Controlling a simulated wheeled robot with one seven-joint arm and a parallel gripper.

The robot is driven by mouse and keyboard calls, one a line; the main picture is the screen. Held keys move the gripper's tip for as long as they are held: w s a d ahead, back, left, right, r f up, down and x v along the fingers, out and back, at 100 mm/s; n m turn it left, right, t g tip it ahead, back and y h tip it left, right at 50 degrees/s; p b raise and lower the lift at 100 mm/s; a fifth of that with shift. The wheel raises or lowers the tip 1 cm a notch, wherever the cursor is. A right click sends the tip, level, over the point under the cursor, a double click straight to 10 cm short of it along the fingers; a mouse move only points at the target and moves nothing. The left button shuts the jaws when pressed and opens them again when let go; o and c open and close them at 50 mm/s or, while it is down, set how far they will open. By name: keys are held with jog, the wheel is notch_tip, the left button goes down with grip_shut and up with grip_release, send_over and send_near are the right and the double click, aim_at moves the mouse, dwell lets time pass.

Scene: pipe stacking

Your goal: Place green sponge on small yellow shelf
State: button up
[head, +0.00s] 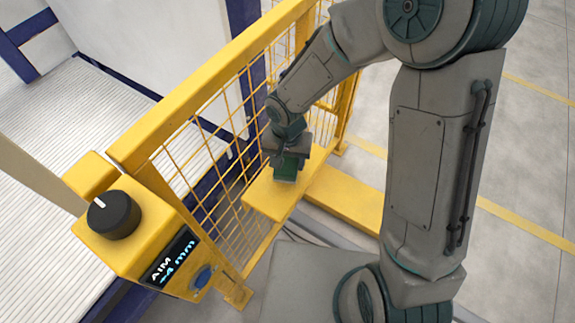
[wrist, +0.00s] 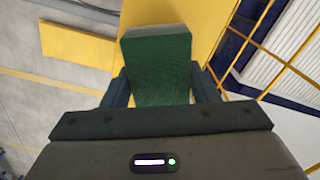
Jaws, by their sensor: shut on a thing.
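A green sponge (wrist: 157,65) with a lighter grey-green end face sits between the fingers of my gripper (wrist: 160,88) in the wrist view. The gripper is shut on it. In the head view the sponge (head: 287,168) shows below my gripper (head: 286,158), over the small yellow shelf (head: 265,197) on the mesh fence. The shelf also shows in the wrist view (wrist: 140,12), behind the sponge. I cannot tell whether the sponge touches the shelf.
A yellow mesh fence (head: 187,158) runs along the shelf's left side. A yellow control box (head: 138,228) with a black knob (head: 113,214) and a small display stands at the lower left. A yellow beam (head: 345,198) lies right of the shelf. Grey floor is open farther right.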

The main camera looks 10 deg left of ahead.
aim_at(288, 167)
jog(key=shift+f, duration=1.6)
jog(key=o, duration=0.9)
notch_tip(288, 167, up, 12)
jog(key=shift+r, duration=0.1)
jog(key=s+d+r+t, duration=0.1)
jog(key=s+d+r, duration=0.1)
jog(key=d+r, duration=0.2)
jog(key=s+d+r+t, duration=0.1)
jog(key=s+d+r, duration=0.2)
jog(key=d, duration=0.8)
jog(key=s+d+r+t, duration=0.1)
jog(key=s+d+r, duration=0.2)
jog(key=d+r, duration=0.3)
jog(key=shift+d+r+t, duration=0.2)
jog(key=shift+d+t, duration=0.1)
jog(key=shift+d, duration=0.5)
